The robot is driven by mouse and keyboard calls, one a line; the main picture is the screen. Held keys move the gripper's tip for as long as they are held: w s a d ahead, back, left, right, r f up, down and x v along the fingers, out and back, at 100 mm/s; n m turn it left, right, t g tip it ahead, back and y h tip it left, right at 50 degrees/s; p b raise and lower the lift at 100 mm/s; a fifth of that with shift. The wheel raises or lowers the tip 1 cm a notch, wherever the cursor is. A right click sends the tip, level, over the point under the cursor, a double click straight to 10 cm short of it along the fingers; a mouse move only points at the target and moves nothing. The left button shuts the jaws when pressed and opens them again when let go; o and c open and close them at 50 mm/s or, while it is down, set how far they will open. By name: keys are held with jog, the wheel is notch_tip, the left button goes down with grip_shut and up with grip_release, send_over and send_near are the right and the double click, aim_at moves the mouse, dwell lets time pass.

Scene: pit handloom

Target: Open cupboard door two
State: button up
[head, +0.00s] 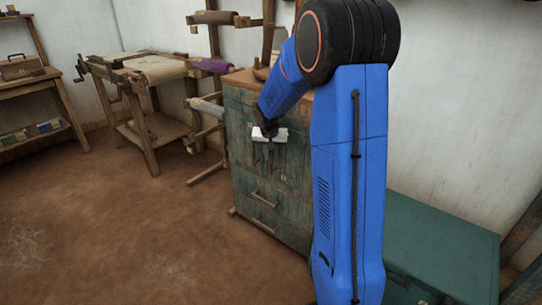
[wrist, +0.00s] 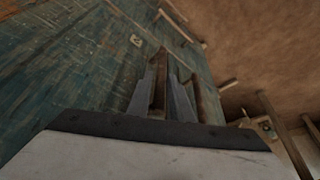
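The worn blue-green cupboard (head: 240,140) stands against the wall, its painted front also filling the left of the wrist view (wrist: 60,70). A small light label that looks like a 2 (wrist: 136,40) is on that front. My gripper (head: 268,155) is at the upper part of the front, pointing at it. In the wrist view its two grey fingers (wrist: 163,85) stand apart on either side of a brown upright bar handle (wrist: 160,65). I cannot see clear contact with the handle. A second brown bar (wrist: 201,98) is just right of the fingers. No door gap shows.
Two drawers with bar handles (head: 264,200) are lower on the cupboard. A green chest (head: 440,245) stands at the right, behind my arm. A wooden loom frame (head: 150,110) stands to the left. The earthen floor (head: 130,230) before the cupboard is clear.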

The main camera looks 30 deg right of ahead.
grip_shut()
jog(key=shift+a, duration=0.1)
